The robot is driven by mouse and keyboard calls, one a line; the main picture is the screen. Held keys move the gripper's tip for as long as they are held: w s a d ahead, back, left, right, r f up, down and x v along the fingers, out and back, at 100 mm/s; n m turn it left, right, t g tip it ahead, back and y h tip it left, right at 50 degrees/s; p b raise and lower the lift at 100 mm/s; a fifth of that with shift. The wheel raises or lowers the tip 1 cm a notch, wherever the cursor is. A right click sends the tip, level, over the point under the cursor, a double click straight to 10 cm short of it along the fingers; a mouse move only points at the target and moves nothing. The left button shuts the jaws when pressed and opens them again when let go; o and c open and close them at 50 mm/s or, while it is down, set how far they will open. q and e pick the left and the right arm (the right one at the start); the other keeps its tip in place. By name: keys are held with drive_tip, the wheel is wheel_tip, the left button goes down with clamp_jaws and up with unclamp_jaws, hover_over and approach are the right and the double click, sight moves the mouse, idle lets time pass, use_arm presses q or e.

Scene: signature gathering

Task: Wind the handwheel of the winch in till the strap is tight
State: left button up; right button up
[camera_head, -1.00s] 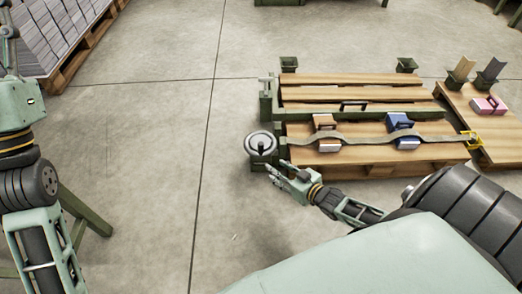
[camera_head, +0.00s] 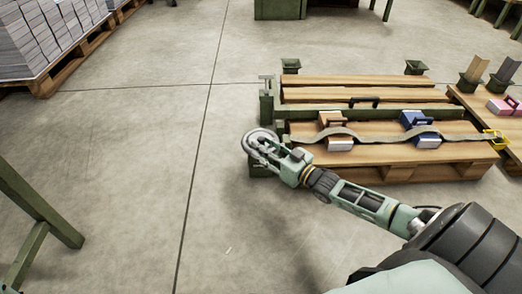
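The winch's round grey handwheel (camera_head: 256,135) stands at the left end of the pallet rack, partly hidden by my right gripper. My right gripper (camera_head: 264,150) is at the wheel, its fingers overlapping the near right part of the rim. Whether they are closed on the rim is too small to tell. The grey-brown strap (camera_head: 376,140) runs right from the winch end over a brown-and-white bundle (camera_head: 334,138) and a blue-and-white bundle (camera_head: 421,136). It waves and dips between them, so it looks slack. It ends at a yellow hook (camera_head: 496,139). My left gripper is out of view.
The strap lies above a wooden pallet (camera_head: 390,157) with a green rail (camera_head: 400,109) behind it. A second pallet with a pink bundle (camera_head: 504,106) is at the right. Stacked sheets (camera_head: 50,40) stand top left. The floor left of the winch is clear.

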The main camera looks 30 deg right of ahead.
drive_tip(key=shift+b+x, duration=0.35)
drive_tip(key=shift+x, duration=0.7)
drive_tip(key=shift+c, duration=0.4)
clamp_jaws()
